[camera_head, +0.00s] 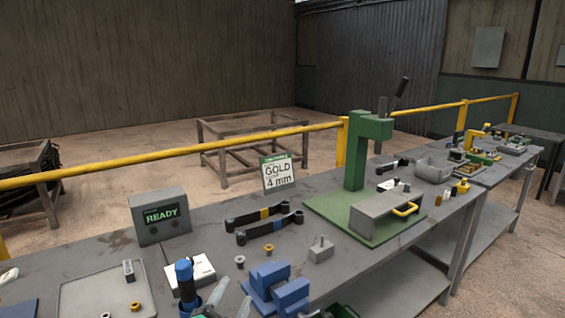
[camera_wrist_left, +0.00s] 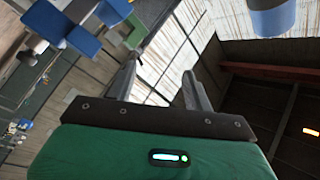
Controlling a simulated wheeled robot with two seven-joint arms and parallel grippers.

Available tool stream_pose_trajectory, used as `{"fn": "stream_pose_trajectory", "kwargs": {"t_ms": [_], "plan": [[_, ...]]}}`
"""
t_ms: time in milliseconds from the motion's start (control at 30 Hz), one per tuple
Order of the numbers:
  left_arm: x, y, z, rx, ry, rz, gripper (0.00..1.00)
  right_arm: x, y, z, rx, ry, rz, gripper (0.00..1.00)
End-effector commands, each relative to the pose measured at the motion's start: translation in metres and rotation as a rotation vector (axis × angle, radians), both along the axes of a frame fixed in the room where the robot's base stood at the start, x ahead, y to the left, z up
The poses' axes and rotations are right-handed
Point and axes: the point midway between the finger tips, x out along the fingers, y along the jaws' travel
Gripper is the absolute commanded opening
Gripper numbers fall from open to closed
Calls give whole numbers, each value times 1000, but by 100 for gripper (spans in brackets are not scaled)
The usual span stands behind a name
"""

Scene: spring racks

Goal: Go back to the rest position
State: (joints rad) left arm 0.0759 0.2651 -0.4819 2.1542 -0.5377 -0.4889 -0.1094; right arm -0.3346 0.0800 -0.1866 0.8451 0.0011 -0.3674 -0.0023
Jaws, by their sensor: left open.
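My left gripper (camera_head: 234,291) is low in the head view, at the front edge of the bench (camera_head: 330,186). Its two pale fingers stand apart with nothing between them. The left wrist view also shows this gripper (camera_wrist_left: 162,68) open and empty, with its green body below. A blue block fixture (camera_head: 275,285) sits on the bench just right of the gripper. A blue-handled tool (camera_head: 185,275) stands upright to its left. My right gripper cannot be made out in either view.
A grey tray (camera_head: 75,292) lies at left. A yellow rail (camera_head: 150,157) runs behind. Space above the bench front looks clear.

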Motion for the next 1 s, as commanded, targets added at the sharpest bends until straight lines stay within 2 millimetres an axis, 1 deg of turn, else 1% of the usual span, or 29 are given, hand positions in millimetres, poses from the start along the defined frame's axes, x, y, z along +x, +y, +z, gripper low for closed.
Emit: {"fn": "stream_pose_trajectory", "kwargs": {"t_ms": [33,67,100,167,200,267,300,367,400,467,500,567,600,700,867,1000], "plan": [[-10,16,-24,-52,109,51,52,0,0,0,0,0,0,36],[-15,25,-37,-82,175,81,52,0,-1,0,-1,0,0,36],[-25,37,-56,-121,265,122,52,0,-2,0,-2,1,1,36],[-42,54,-84,-175,399,182,52,0,-3,0,-3,0,2,36],[-56,64,-102,-207,487,220,52,0,-5,0,-5,0,1,36],[-79,77,-127,-254,617,273,52,0,-7,0,-8,0,3,36],[-95,85,-144,-280,701,308,52,0,-9,0,-10,0,4,36],[-121,95,-164,-315,818,354,52,0,-12,0,-13,0,5,36],[-137,100,-175,-335,890,381,52,0,-14,0,-15,0,5,36],[-161,106,-190,-358,986,417,52,0,-15,0,-17,1,6,36],[-176,110,-198,-372,1045,439,52,0,-16,0,-17,1,6,36],[-197,114,-208,-390,1126,468,52,0,-15,0,-17,1,6,36],[-211,116,-213,-401,1177,486,52,0,-15,0,-17,1,6,36],[-244,121,-224,-422,1293,525,52,0,-13,0,-14,0,5,36],[-294,126,-234,-446,1461,581,52,0,-7,0,-9,0,3,36],[-283,124,-264,-440,1472,584,52,-1,-3,3,-3,-2,1,36]]}}
